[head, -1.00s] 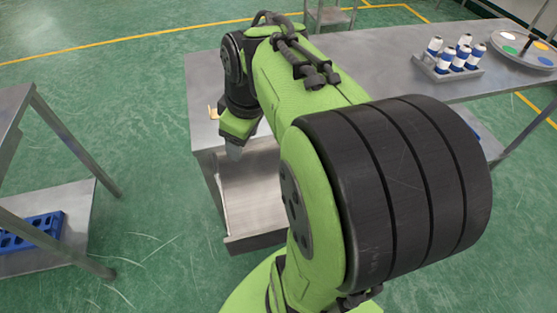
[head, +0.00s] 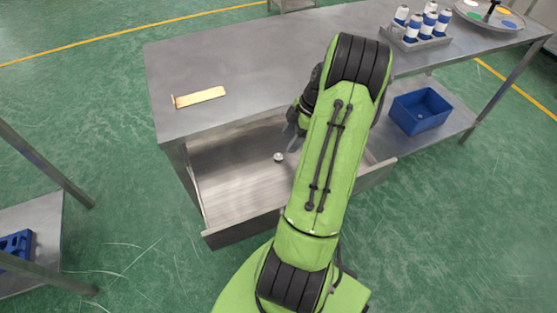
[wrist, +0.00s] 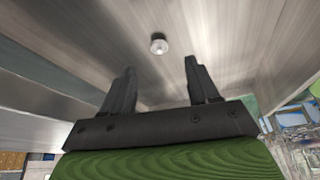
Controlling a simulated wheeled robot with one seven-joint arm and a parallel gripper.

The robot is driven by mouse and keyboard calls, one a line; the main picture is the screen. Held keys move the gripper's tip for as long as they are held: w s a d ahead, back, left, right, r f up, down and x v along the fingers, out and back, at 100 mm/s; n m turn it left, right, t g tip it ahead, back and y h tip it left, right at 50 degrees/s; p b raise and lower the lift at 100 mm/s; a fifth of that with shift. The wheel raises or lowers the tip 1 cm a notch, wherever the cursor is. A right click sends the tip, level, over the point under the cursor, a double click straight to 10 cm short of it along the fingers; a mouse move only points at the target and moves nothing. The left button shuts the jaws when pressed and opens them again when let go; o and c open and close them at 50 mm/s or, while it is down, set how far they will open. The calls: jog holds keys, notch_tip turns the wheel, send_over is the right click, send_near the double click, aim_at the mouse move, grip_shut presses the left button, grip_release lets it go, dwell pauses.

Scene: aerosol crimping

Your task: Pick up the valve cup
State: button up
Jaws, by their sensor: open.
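The valve cup (head: 278,157) is a small, pale round piece lying on the bare metal floor of the open drawer (head: 235,185). It also shows in the wrist view (wrist: 159,44), above and beyond the fingertips, roughly between them. My gripper (wrist: 158,72) is open and empty, its two dark fingers apart and not touching the cup. In the head view my gripper (head: 291,134) is partly hidden by my own arm, near the drawer's back, to the right of the cup.
A brass-coloured L-shaped piece (head: 200,97) lies on the steel table (head: 245,55) above the drawer. A rack of white and blue cans (head: 420,42) and a round tray (head: 490,22) stand at the right. A blue bin (head: 419,111) sits on the lower shelf.

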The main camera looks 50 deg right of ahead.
aim_at(280, 156)
jog(key=b+x, duration=0.2)
jog(key=x, duration=0.5)
jog(key=shift+f, duration=0.25)
jog(key=shift+r, duration=0.1)
grip_shut()
